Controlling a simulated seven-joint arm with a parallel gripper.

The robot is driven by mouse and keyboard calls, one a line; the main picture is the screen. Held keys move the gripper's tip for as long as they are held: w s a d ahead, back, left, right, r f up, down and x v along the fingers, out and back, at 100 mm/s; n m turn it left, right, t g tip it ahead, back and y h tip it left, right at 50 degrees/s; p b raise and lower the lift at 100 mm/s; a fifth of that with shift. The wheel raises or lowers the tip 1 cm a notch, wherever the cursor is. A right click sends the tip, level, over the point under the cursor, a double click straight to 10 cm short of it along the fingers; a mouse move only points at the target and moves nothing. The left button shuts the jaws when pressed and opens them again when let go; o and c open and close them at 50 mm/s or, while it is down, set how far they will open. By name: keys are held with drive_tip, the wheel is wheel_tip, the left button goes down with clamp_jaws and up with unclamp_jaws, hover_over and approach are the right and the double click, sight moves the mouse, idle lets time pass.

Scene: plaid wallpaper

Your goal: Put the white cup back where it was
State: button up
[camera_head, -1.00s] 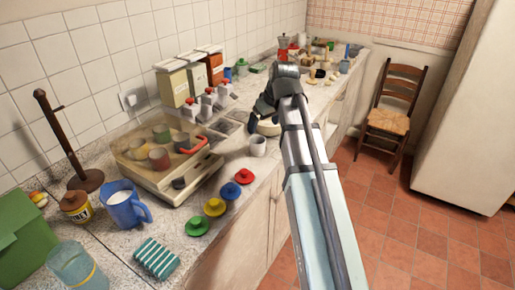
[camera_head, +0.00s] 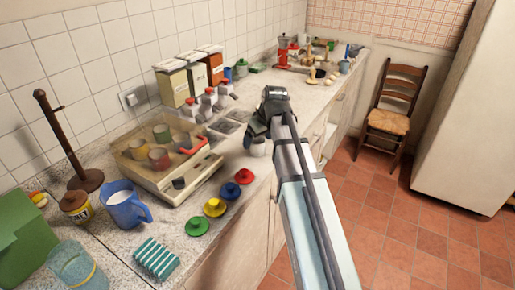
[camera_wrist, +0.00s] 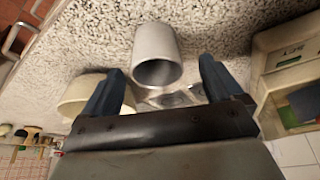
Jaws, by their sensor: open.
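The white cup (camera_head: 258,150) stands on the speckled counter, partly hidden behind my gripper in the head view. In the wrist view the cup (camera_wrist: 155,48) shows as a pale grey-white cylinder, its open mouth towards the camera. My gripper (camera_head: 252,138) is just above and beside the cup. In the wrist view my gripper's two dark fingers (camera_wrist: 158,76) are spread apart, with the cup seen in the gap between and beyond them. Nothing is held. I cannot tell whether a finger touches the cup.
A cream bowl (camera_wrist: 82,94) lies left of the cup in the wrist view. A clear-lidded cream case (camera_head: 180,185) stands left of the cup in the head view. Red (camera_head: 244,176), blue (camera_head: 230,190), yellow (camera_head: 214,207) and green (camera_head: 197,226) lids line the counter's front edge.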

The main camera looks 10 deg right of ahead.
drive_tip(key=shift+x, duration=2.3)
drive_tip(key=shift+w+d, duration=0.1)
drive_tip(key=shift+d, duration=0.1)
drive_tip(key=c, duration=1.2)
wheel_tip(320, 180, up, 10)
drive_tip(key=a, duration=0.6)
drive_tip(key=shift+d+f, duration=0.2)
drive_tip(key=shift+f, duration=4.65)
